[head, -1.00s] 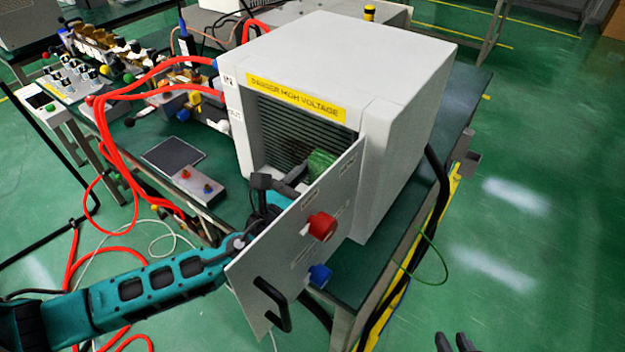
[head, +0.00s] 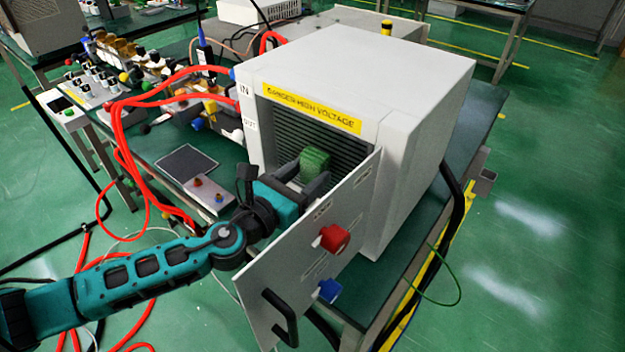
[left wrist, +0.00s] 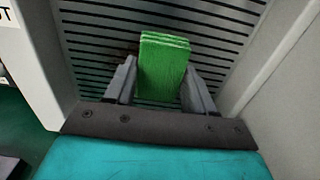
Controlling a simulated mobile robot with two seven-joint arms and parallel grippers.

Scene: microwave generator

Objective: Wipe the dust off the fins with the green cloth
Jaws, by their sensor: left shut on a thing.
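The green cloth (head: 314,164) is folded into a pad and held at the front of the grey generator box. My left gripper (head: 302,172) is shut on it, inside the opening behind the open panel door. In the left wrist view the cloth (left wrist: 163,68) stands out between both fingers, in front of the dark horizontal fins (left wrist: 215,45). A dark reddish patch of dust (left wrist: 118,50) shows on the fins left of the cloth. Whether the cloth touches the fins I cannot tell. The fins (head: 285,122) also show in the head view, under the yellow warning label. My right gripper is not in view.
The open door (head: 310,250), with a red knob (head: 335,238), a blue knob (head: 328,290) and a black handle (head: 281,318), stands right of my left arm. Red hoses (head: 125,150) run on the left. The generator's side walls bound the opening.

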